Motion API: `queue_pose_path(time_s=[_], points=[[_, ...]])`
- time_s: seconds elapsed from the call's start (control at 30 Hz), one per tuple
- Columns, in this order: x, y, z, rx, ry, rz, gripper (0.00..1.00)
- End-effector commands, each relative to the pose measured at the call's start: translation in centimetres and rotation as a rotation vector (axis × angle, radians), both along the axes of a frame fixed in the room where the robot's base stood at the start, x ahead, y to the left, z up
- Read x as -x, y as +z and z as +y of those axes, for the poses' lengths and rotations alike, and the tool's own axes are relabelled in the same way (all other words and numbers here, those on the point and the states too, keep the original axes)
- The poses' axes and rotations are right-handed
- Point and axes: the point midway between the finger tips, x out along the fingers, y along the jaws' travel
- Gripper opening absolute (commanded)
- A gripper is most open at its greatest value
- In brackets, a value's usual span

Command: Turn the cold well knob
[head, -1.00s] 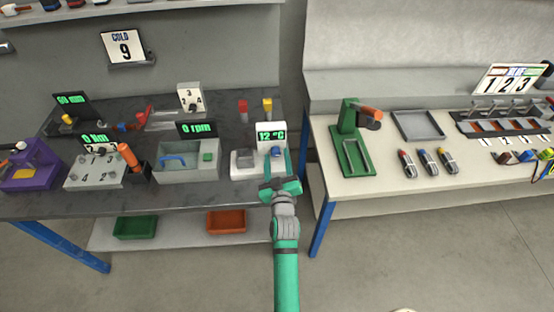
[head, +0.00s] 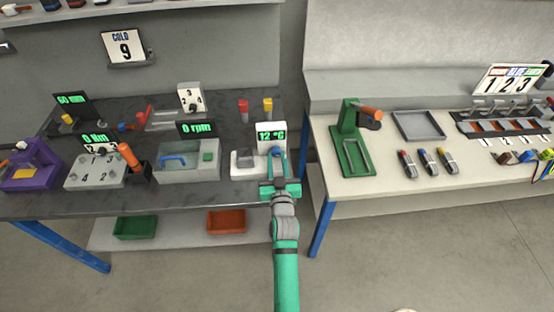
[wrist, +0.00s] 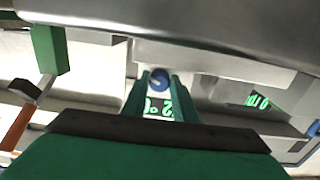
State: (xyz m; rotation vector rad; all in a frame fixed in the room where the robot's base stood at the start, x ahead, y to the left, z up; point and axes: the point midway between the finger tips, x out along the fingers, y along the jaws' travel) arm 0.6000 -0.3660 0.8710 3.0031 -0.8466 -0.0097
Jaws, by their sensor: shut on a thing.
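The cold well (head: 243,165) is a white unit at the right end of the dark bench, with a display (head: 270,135) reading 12 °C. Its round blue knob (wrist: 160,75) shows in the wrist view with a pale mark across it, below the reading's place in the head view. My green gripper (head: 278,168) reaches the unit's front from the near side. In the wrist view my gripper (wrist: 159,83) has its two fingers on either side of the knob, shut on it. The fingers partly hide the knob in the head view.
A sign (head: 123,46) reading COLD 9 stands on the back shelf. A grey unit (head: 188,160) with a 0 rpm display is left of the cold well. A green press (head: 350,140) stands on the right bench, across a gap.

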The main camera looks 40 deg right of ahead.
Motion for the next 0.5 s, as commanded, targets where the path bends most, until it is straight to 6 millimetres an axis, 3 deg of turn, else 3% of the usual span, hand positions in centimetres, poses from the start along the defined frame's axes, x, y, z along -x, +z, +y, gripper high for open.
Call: queue_pose_path(time_s=[0.5], points=[[0.05, 0.04, -0.04, -0.236, -0.002, -0.146, 0.04]])
